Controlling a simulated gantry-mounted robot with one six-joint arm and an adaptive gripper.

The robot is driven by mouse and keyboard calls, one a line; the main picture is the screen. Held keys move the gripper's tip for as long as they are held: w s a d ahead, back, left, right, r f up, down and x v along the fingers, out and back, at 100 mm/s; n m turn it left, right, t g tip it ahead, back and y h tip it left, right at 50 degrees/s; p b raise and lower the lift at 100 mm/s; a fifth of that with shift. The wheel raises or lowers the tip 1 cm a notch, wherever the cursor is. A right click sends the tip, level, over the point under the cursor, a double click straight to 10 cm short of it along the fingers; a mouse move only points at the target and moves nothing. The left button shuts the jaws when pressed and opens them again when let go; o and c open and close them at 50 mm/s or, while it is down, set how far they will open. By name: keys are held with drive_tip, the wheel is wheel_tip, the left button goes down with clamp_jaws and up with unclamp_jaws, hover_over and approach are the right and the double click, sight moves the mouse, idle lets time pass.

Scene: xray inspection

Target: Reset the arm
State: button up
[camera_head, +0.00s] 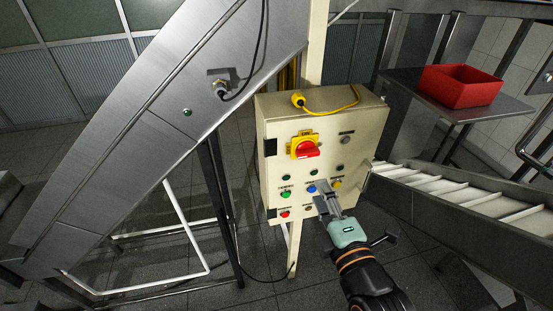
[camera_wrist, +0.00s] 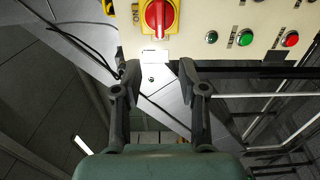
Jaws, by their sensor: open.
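My gripper (camera_head: 323,196) is in front of the lower right part of a cream control box (camera_head: 276,122) in the head view. Its fingers hide part of the lower button rows. In the wrist view my gripper (camera_wrist: 160,72) has its two fingers spread, with nothing between them. The box's red rotary switch (camera_head: 306,148) sits on a yellow plate; it also shows at the top of the wrist view (camera_wrist: 155,18). A blue button (camera_head: 311,189) is just left of the fingertips. Whether the fingers touch the box I cannot tell.
A large sloped metal housing (camera_head: 170,110) fills the left. A red bin (camera_head: 460,86) stands on a metal table at the upper right. A yellow cable (camera_head: 340,107) lies on the box top.

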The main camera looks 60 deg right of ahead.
drive_tip(key=w+a+f+m+y, duration=0.2)
drive_tip(key=w+a+y, duration=0.15)
drive_tip(key=a, duration=0.35)
drive_tip(key=w+a+f+m+t+y, duration=0.1)
drive_tip(key=w+a+y, duration=0.1)
drive_tip(key=w+a, duration=0.35)
drive_tip(key=w+a+f+m+y, duration=0.2)
drive_tip(key=a, duration=0.6)
drive_tip(key=a+f+m+g+y, duration=0.1)
drive_tip(key=a+f+m+y, duration=0.1)
drive_tip(key=a, duration=0.7)
drive_tip(key=a+f+m+g+y, duration=0.1)
drive_tip(key=a+f+m+y, duration=0.15)
drive_tip(key=a, duration=0.65)
wheel_tip(320, 180, up, 14)
drive_tip(key=d+p, duration=0.1)
drive_tip(key=p, duration=1.2)
drive_tip(key=shift+d+t, duration=0.3)
drive_tip(key=shift+s, duration=0.1)
